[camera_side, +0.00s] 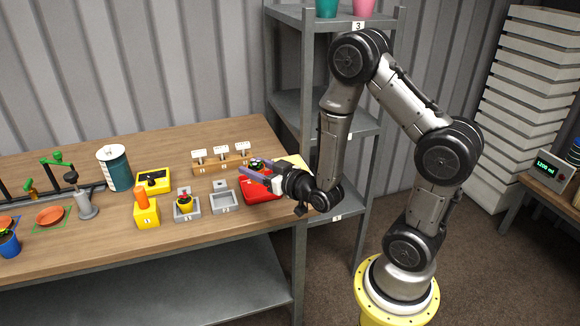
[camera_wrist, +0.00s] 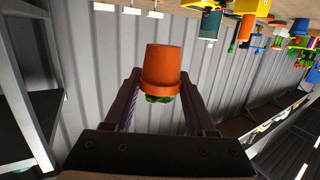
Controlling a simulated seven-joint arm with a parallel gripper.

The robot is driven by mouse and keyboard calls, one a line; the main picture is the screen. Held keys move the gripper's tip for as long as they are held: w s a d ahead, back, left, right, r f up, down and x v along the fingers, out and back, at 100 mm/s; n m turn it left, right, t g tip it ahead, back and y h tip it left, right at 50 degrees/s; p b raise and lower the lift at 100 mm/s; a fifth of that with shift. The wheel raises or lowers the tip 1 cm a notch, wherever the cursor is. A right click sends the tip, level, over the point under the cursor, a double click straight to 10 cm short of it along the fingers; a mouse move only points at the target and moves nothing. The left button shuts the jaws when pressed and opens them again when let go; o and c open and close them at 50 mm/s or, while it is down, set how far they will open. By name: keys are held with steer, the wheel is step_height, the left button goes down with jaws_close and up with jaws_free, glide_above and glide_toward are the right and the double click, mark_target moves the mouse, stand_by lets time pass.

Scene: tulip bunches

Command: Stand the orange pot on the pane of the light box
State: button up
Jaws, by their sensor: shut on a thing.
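The orange pot (camera_wrist: 163,65) is between the two fingers of my gripper (camera_wrist: 160,98) in the wrist view, with green leaves at its rim. The wrist picture is upside down, so the pot is upright. My gripper (camera_side: 254,169) is shut on it, reaching left over the table's right end in the side view. There the fingers mostly hide the pot. A red box (camera_side: 262,190) lies below the gripper. A pale, bright flat surface (camera_side: 297,160) shows behind the wrist; I cannot tell whether it is the light box's pane.
A teal-and-white canister (camera_side: 115,168) stands farther left. A metal shelf (camera_side: 292,105) rises behind the arm.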

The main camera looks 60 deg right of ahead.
steer(key=s+d+r+m+g+h, duration=0.1)
steer(key=s+d+r+m+h, duration=0.1)
steer(key=s+d, duration=0.35)
steer(key=s+d+r+m+g+h, duration=0.1)
steer(key=s+d+h, duration=0.15)
steer(key=d, duration=0.65)
steer(key=w+d+f, duration=0.8)
steer(key=w+f, duration=0.1)
steer(key=shift+w+d+f, duration=0.2)
steer(key=shift+d, duration=0.1)
steer(key=shift+w+d+f, duration=0.15)
steer(key=shift+f, duration=1.55)
steer(key=shift+f, duration=0.1)
steer(key=shift+f, duration=0.1)
steer(key=o, duration=1.4)
steer(key=shift+c, duration=0.2)
